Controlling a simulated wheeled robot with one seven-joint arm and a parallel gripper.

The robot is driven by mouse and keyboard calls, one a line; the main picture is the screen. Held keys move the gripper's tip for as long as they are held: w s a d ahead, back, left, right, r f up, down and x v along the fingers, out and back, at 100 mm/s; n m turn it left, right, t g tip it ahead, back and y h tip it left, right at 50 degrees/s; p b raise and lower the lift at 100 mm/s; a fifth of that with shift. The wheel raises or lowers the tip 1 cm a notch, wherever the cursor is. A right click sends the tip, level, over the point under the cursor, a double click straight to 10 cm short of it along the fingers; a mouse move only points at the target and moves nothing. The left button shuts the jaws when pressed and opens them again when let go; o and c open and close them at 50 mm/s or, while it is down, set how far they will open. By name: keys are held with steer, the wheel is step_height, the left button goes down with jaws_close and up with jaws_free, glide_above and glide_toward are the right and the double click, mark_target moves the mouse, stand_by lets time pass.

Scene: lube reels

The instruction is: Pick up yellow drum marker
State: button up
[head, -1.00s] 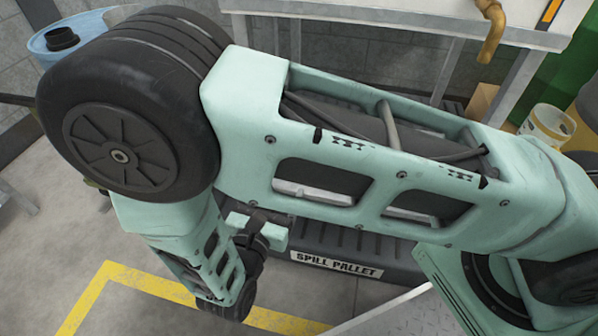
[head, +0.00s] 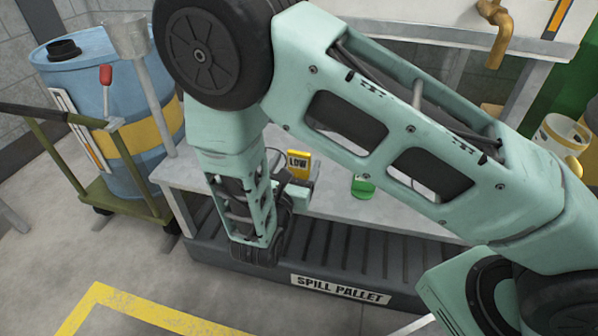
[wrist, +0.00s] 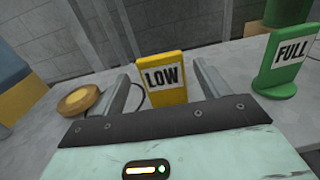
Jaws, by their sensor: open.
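The yellow drum marker (wrist: 163,82), labelled LOW, stands upright on a grey bench. In the wrist view it is between and just beyond my gripper's fingers, and I cannot tell if either touches it. My gripper (wrist: 162,92) is open, one finger on each side of the marker. In the head view the marker (head: 298,166) shows beside my forearm, and the fingers are mostly hidden behind the arm.
A green marker (wrist: 284,65), labelled FULL, stands to the right on the bench (wrist: 225,135). A round brass-coloured cap (wrist: 78,100) lies to the left. A blue drum (head: 105,85) on a green cart stands left of the bench. The spill pallet (head: 330,255) lies below.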

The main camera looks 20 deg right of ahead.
mark_target(298, 161)
steer(key=b+x, duration=0.1)
steer(key=x, duration=0.3)
steer(key=shift+d+b, duration=0.2)
steer(key=shift+b, duration=0.15)
steer(key=c, duration=1)
steer(key=shift+r, duration=0.1)
steer(key=shift+c, duration=0.2)
